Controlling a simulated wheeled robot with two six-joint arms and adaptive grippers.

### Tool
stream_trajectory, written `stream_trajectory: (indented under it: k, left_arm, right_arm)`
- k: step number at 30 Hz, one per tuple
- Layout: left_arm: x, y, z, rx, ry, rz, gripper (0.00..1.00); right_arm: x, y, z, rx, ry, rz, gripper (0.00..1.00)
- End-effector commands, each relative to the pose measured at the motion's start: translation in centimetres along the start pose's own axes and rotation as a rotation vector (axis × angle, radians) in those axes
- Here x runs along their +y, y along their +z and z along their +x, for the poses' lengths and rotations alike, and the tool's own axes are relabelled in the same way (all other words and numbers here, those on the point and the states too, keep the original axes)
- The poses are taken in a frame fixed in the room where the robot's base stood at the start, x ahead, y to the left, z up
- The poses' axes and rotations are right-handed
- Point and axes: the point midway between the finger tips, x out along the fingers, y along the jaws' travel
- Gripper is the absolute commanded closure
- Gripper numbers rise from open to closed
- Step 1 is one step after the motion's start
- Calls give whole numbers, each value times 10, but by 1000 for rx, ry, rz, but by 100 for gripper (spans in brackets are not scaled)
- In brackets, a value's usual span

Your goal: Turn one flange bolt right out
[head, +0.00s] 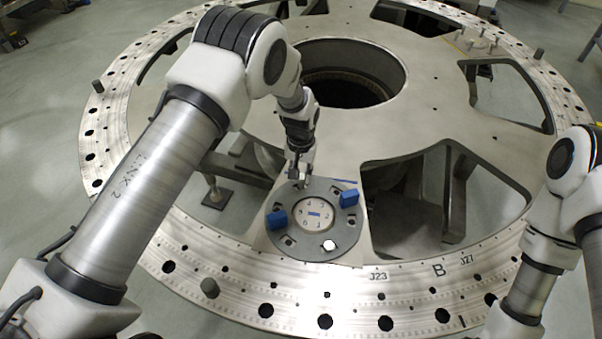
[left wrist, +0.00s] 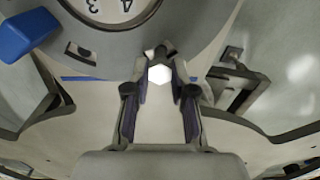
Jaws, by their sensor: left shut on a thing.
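The round grey flange (head: 345,232) lies on the large turret plate, with a numbered dial (head: 314,214) at its centre. A pale hex bolt (head: 329,244) sits at the flange's front edge. My left gripper (head: 298,181) points down at the flange's far edge. In the left wrist view its fingers (left wrist: 160,78) are shut on a white hex flange bolt (left wrist: 160,74), beside the flange (left wrist: 204,22). I cannot tell how far the bolt stands in its hole. My right arm comes in at the right, with its gripper outside the frame.
Two blue blocks stand on the flange, one at the left (head: 277,218) and one at the right (head: 349,198). The turret plate (head: 225,281) has wide openings, a large central hole and several upright pegs around its rim.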

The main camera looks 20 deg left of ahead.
Motion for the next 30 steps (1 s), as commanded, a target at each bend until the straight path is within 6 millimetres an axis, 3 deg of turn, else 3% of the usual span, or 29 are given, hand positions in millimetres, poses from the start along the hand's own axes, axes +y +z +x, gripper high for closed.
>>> stream_trajectory:
  k: [8, 30]
  left_arm:
    - [0, 0, -2, 1, 0, -49, 100]
    - [0, 0, -55, 0, 0, -47, 100]
  right_arm:
    - [0, 0, 0, 0, 0, 0, 60]
    - [0, 0, -36, 0, 0, 0, 60]
